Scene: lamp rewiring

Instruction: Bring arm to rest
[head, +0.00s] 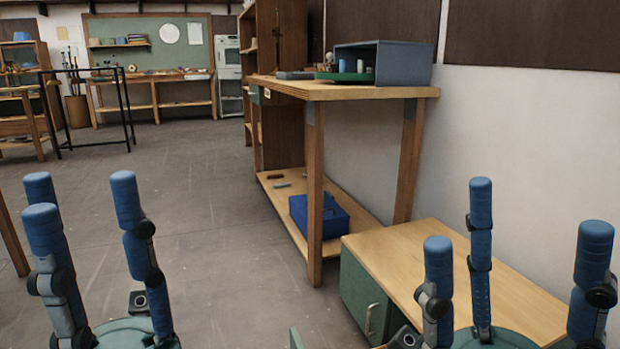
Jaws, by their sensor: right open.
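My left gripper (84,214) rises at the lower left of the head view. Its blue fingers point up and stand apart, with nothing between them. My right gripper (505,236) rises at the lower right, its blue fingers spread wide and empty. In the picture it overlaps the low wooden-topped cabinet (400,248); whether it touches the cabinet I cannot tell. The upper arm links are out of view.
A tall wooden workbench (345,92) carries a grey open box (390,62) and a green tray (344,77). A blue crate (334,224) sits on its lower shelf. A black metal frame (127,105) stands at the left. The grey floor (200,200) between is clear.

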